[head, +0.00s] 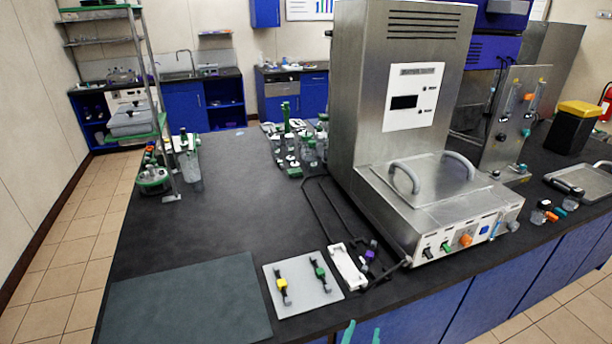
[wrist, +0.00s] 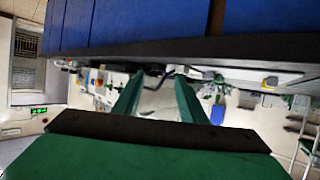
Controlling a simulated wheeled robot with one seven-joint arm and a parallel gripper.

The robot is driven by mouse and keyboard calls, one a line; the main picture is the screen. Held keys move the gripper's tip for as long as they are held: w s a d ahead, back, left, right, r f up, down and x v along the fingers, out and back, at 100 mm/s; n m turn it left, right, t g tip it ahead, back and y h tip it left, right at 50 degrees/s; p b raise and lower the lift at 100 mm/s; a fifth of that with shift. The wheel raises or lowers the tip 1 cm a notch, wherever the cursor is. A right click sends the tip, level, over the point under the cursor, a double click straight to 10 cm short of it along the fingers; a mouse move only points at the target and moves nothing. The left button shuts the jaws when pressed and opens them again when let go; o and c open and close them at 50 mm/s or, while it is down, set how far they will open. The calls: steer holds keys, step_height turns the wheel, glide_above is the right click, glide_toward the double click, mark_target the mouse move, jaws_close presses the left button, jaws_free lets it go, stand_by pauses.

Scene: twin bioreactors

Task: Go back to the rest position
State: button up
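My gripper (head: 362,334) shows at the bottom edge of the head view as two teal fingertips, in front of the bench's front edge. In the wrist view my gripper (wrist: 157,97) has its two green fingers apart with nothing between them. The wrist view looks upside down, with the bench edge and blue cabinets (wrist: 145,22) across its top. The rest of my arm is out of the head view.
The black bench (head: 230,215) holds a steel bioreactor unit (head: 440,185), a light plate (head: 303,286) with yellow and green clamps, a white holder (head: 347,266) and a dark mat (head: 190,305). Glassware (head: 295,145) stands behind. The bench's left middle is clear.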

steer(key=s+a+f+n+t+y, duration=0.1)
steer(key=s+a+f+n+y, duration=0.1)
steer(key=s+a+f, duration=0.4)
steer(key=s+a+f+n+y, duration=0.1)
steer(key=s+a+f, duration=0.15)
steer(key=s, duration=0.65)
steer(key=s+a+r+t+y, duration=0.1)
steer(key=s+a+r, duration=0.1)
steer(key=s, duration=0.6)
steer(key=s+a+r+n+y, duration=0.1)
steer(key=s+a+r, duration=0.1)
steer(key=s, duration=0.7)
steer(key=shift+a+r+t, duration=0.3)
steer(key=shift+a+t, duration=0.1)
steer(key=shift+a, duration=0.2)
